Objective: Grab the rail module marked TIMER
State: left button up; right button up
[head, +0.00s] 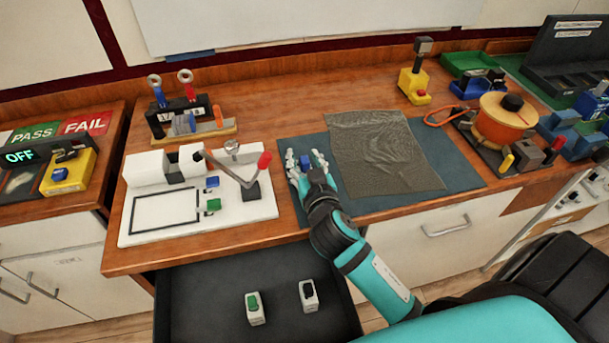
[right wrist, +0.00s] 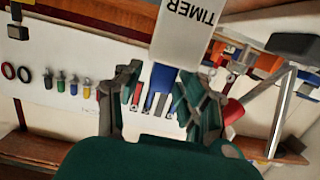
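A white module marked TIMER (right wrist: 185,32) shows at the top of the right wrist view, its lettering upside down. Its lower end runs down between the fingers of my right gripper (right wrist: 160,92). In the head view my right gripper (head: 306,162) is over the left part of the dark mat, one finger on each side of a small blue part (head: 306,160). The module's white body is mostly hidden there. The fingers are partly apart; I cannot tell whether they touch the module. My left gripper is not in view.
Two more modules, green-topped (head: 255,308) and black-topped (head: 308,294), stand in the open drawer (head: 195,290). A white board (head: 240,212) with a red-knobbed lever (head: 264,161) is left of my gripper.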

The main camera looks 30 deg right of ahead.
grip_shut()
dwell(0.4)
